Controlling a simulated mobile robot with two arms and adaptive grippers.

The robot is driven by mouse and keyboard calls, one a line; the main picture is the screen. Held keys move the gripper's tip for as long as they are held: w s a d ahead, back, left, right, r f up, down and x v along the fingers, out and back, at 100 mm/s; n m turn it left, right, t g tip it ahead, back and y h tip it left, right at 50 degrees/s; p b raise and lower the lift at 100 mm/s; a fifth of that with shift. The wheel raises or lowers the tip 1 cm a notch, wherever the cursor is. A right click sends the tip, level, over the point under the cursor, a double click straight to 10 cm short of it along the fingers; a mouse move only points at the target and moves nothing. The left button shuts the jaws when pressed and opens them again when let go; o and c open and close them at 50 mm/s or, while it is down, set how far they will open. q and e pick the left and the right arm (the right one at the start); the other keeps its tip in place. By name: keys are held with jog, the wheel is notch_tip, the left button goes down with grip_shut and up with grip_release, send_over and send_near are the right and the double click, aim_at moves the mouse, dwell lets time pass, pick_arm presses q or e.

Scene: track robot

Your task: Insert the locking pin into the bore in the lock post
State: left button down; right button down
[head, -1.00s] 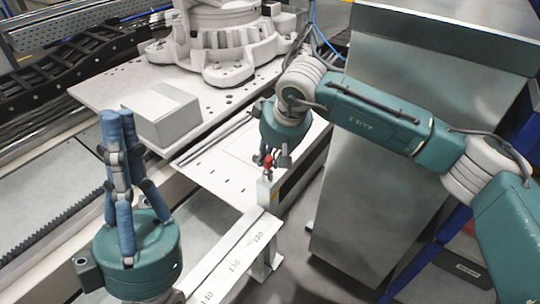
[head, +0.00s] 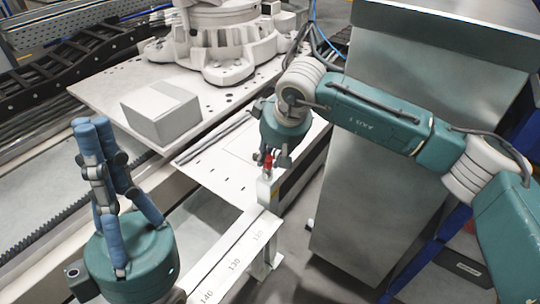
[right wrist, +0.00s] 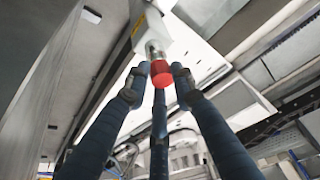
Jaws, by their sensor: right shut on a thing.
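The locking pin has a red knob (head: 268,162) and, in the right wrist view, a short bare metal shank (right wrist: 155,49) between the knob (right wrist: 162,74) and the lock post. The lock post (head: 265,189) is a pale upright block at the end of the scaled rail; it also shows in the right wrist view (right wrist: 149,27). My right gripper (head: 269,159) is shut on the pin, its fingers around the knob in the wrist view (right wrist: 160,80). The pin points at the post; whether its tip is inside the bore is hidden. My left gripper (head: 92,122) is apart at lower left, fingers upward and tips close together.
A scaled white rail (head: 232,258) runs from the post toward the lower left. A white box (head: 160,114) sits on the pale plate behind.

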jog(key=shift+f+b, duration=0.3)
jog(key=shift+f, duration=0.1)
jog(key=shift+f+b, duration=0.35)
jog(key=shift+f, duration=0.15)
jog(key=c, duration=1.4)
grip_release()
jog(key=v, duration=1.2)
